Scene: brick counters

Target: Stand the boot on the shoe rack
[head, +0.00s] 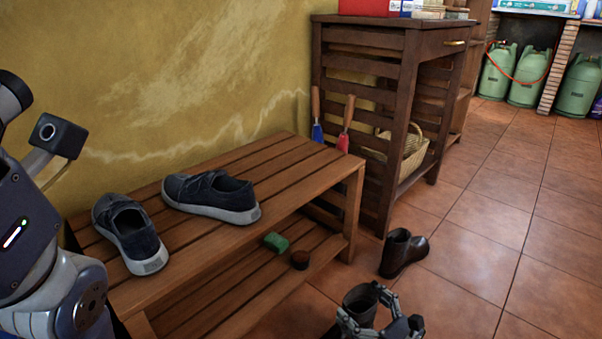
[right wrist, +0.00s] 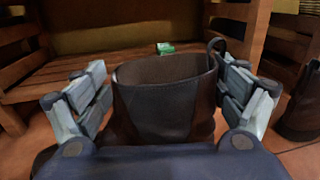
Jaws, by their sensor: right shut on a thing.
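A dark brown boot (head: 360,300) is upright at the bottom of the head view, in front of the shoe rack. My right gripper (head: 366,309) has its fingers on both sides of the shaft and is shut on it. The right wrist view shows the boot's open top (right wrist: 165,85) between the fingers; its sole is hidden there. A second matching boot (head: 403,253) stands on the floor farther back. The wooden slatted shoe rack (head: 290,165) stands against the wall. My left arm shows at the left edge, but its gripper is out of view.
Two dark sneakers (head: 212,195) (head: 130,233) take up the left of the rack's top shelf; its right part is clear. A slatted cabinet (head: 385,120) stands behind the rack.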

